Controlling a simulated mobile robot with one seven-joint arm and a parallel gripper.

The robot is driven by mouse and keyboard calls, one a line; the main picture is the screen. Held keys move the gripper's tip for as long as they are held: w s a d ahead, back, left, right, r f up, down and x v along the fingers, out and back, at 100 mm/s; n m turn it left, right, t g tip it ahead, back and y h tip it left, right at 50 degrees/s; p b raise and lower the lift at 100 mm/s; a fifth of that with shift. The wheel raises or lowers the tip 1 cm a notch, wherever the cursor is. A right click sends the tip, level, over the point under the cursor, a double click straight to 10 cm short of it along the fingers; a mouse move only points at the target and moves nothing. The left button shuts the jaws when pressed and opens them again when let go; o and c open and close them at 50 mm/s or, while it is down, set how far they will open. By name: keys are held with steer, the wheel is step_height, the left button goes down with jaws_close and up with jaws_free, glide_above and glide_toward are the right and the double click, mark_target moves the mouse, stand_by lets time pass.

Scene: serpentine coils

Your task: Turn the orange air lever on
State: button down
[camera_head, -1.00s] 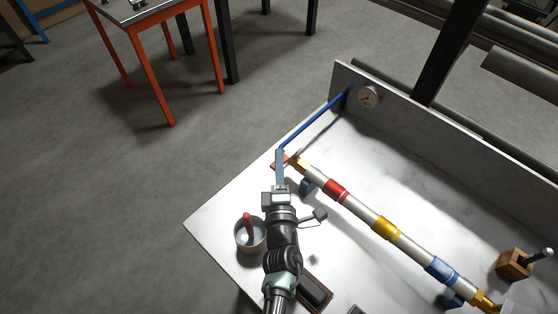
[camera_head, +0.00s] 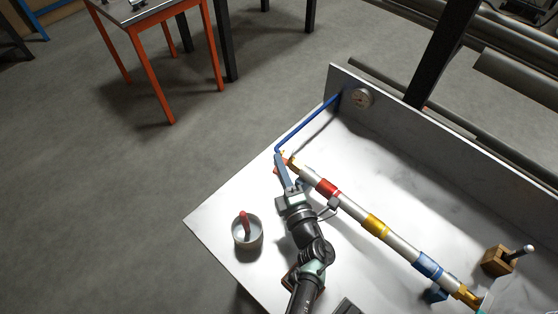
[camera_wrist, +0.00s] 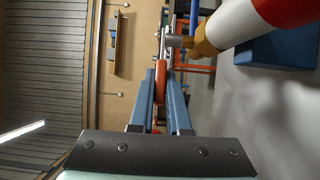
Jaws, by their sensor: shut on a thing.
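The orange lever (camera_wrist: 160,82) sits between my gripper's two blue-grey fingers in the wrist view. A small reddish bit of the lever (camera_head: 277,170) shows beside the fingers in the head view. My gripper (camera_head: 281,161) is shut on the lever at the far left end of a silver pipe (camera_head: 353,210). A brass fitting (camera_head: 292,163) caps that end, and it also shows in the wrist view (camera_wrist: 200,42). The fingers hide most of the lever, and its exact angle is hard to tell.
The pipe carries red, yellow and blue bands. A blue tube (camera_head: 308,122) runs from its end to a gauge (camera_head: 362,98) on the back wall (camera_head: 440,135). A cup (camera_head: 247,232) with a red-handled item stands left of my arm. A wooden block with a stick (camera_head: 499,260) stands at right.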

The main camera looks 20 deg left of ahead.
steer(key=shift+w+d+f+n+g+y+b, duration=0.1)
steer(key=shift+d+n+g+y+b, duration=0.25)
steer(key=shift+n+g+y+b, duration=0.4)
steer(key=shift+s+d+n+g+y+b, duration=0.1)
steer(key=shift+d+n+g+y+b, duration=0.25)
steer(key=shift+n+g+y+b, duration=0.4)
steer(key=shift+w+d+f+n+g+y+b, duration=0.1)
steer(key=shift+d+n+g+y+b, duration=0.35)
steer(key=shift+g+b, duration=0.4)
steer(key=shift+a+r+g, duration=0.1)
steer(key=shift+g, duration=0.15)
steer(key=c, duration=0.9)
jaws_free()
steer(key=shift+r, duration=0.1)
steer(key=shift+b+v, duration=0.95)
steer(key=shift+v, duration=5.5)
steer(key=shift+o, duration=0.4)
